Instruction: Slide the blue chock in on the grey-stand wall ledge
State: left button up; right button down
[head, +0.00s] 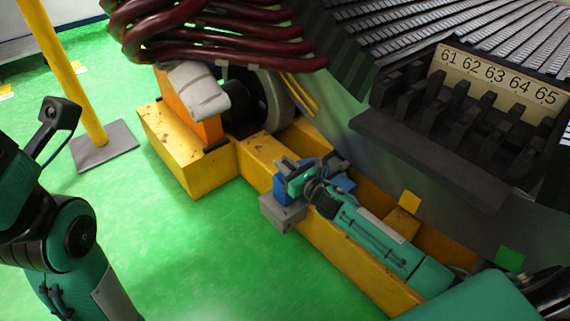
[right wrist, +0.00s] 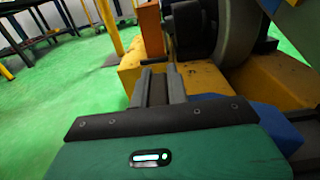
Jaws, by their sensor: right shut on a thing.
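The blue chock (head: 280,190) sits at the yellow beam, just above a grey block (head: 283,214) on the beam's outer side. My right gripper (head: 295,180) reaches along the beam from the lower right and is shut on the chock, covering much of it. More blue (head: 342,183) shows on the other side of the gripper; I cannot tell whether it is the same piece. In the right wrist view the fingers (right wrist: 158,88) point forward along the beam, and blue (right wrist: 275,125) shows beside and below the gripper body.
The yellow beam (head: 345,248) and the stator's dark flank (head: 425,150) bound a narrow channel holding a yellow block (head: 404,223). An orange post (head: 180,108) and a dark wheel-like part stand ahead, under dark red hoses (head: 215,30).

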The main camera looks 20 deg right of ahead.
aim_at(307, 161)
jog(key=shift+w+d, duration=0.25)
jog(key=shift+d, duration=0.35)
jog(key=shift+w+d, duration=0.25)
jog(key=shift+d, duration=0.45)
jog(key=shift+w+d, duration=0.25)
jog(key=shift+d, duration=0.4)
jog(key=shift+w+d+b, duration=0.2)
jog(key=shift+d, duration=0.35)
jog(key=shift+w+d+b, duration=0.2)
jog(key=shift+d, duration=0.3)
jog(key=shift+w+d+b, duration=0.2)
jog(key=shift+w+d, duration=0.1)
jog(key=shift+d, duration=0.45)
jog(key=shift+w+d+b, duration=0.15)
jog(key=shift+w+d, duration=0.1)
jog(key=shift+d, duration=0.5)
jog(key=c, duration=1.3)
grip_release()
jog(key=shift+f, duration=0.15)
